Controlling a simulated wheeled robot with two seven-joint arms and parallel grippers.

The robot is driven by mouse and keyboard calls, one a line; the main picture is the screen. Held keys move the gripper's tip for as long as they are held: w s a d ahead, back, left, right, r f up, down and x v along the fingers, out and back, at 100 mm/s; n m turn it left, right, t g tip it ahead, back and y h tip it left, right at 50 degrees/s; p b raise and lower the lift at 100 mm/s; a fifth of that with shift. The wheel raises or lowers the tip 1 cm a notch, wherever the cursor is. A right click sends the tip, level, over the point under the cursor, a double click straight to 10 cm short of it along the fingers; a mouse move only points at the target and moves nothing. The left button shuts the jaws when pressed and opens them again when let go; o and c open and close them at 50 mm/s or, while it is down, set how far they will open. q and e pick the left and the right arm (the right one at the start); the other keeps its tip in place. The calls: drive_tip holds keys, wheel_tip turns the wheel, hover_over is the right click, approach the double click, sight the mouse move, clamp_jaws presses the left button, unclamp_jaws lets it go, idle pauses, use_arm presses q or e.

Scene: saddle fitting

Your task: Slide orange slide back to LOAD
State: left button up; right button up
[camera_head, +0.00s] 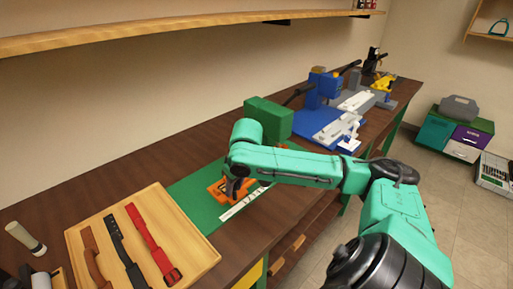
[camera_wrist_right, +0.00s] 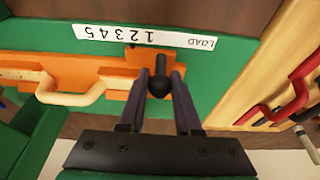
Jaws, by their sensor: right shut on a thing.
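The orange slide (camera_head: 216,191) sits on a green base plate (camera_head: 188,198) on the bench. In the right wrist view the orange slide (camera_wrist_right: 113,83) carries an upright black knob (camera_wrist_right: 159,82). My right gripper (camera_head: 236,188) is shut on this knob, with a finger on each side in the wrist view (camera_wrist_right: 160,88). The white scale strip (camera_wrist_right: 140,35) has digits at the left and LOAD at its right end. The knob stands below the stretch between the digits and LOAD, nearer the digits. My left gripper is not in view.
A wooden board (camera_head: 130,210) with straps lies at the left. A green block-shaped machine part (camera_head: 268,118) stands behind my wrist. A blue fixture (camera_head: 318,120) stands farther along the bench. A light wooden handle (camera_wrist_right: 75,92) is left of the knob in the wrist view.

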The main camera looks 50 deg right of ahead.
sight(222, 202)
drive_tip(key=shift+a+r+p, duration=0.15)
drive_tip(key=shift+a+p, duration=0.15)
drive_tip(key=shift+p, duration=0.25)
drive_tip(key=shift+a, duration=0.1)
drive_tip(key=shift+a+p, duration=0.4)
drive_tip(key=shift+a, duration=0.8)
drive_tip(key=shift+a+p, duration=0.35)
drive_tip(key=shift+p, duration=0.4)
drive_tip(key=shift+a, duration=0.1)
drive_tip(key=shift+a+p, duration=0.65)
drive_tip(key=shift+a, duration=0.4)
drive_tip(key=shift+a+p, duration=0.45)
drive_tip(key=shift+p, duration=0.15)
drive_tip(key=shift+a+p, duration=0.45)
drive_tip(key=shift+a, duration=0.15)
drive_tip(key=shift+w+a, duration=0.1)
drive_tip(key=shift+a, duration=0.25)
drive_tip(key=shift+a+p, duration=0.25)
drive_tip(key=shift+p, duration=0.15)
drive_tip(key=shift+a, duration=0.25)
drive_tip(key=shift+d+f, duration=0.2)
drive_tip(key=shift+f, duration=0.1)
drive_tip(key=shift+a, duration=0.1)
